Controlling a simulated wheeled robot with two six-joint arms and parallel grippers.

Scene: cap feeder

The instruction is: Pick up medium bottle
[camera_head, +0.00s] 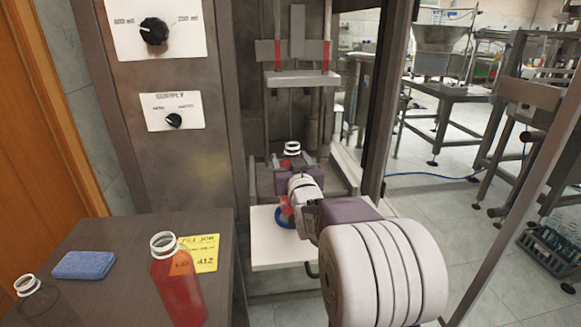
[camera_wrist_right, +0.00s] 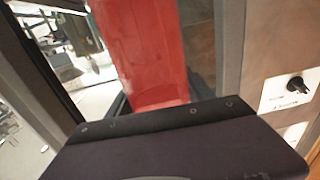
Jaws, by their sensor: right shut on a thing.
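A red bottle with a white neck ring (camera_head: 292,148) is in the filling bay, mostly hidden behind my right gripper. Some of its red body shows just above the white platform, by a blue ring. My right gripper (camera_head: 292,168) is shut on this bottle, which looks upright. In the right wrist view the red bottle body (camera_wrist_right: 150,50) rises just beyond the gripper's dark edge. A larger red bottle (camera_head: 180,292) with an orange label stands on the cabinet at lower left. A clear empty bottle (camera_head: 38,303) is at the left corner. Which one is medium is not marked. My left gripper is not in view.
The cabinet top (camera_head: 120,232) also holds a blue sponge (camera_head: 84,265) and a yellow note (camera_head: 200,253). The white platform (camera_head: 268,259) with the blue ring (camera_head: 284,220) lies under the nozzle frame (camera_head: 303,79). Metal posts flank the bay.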

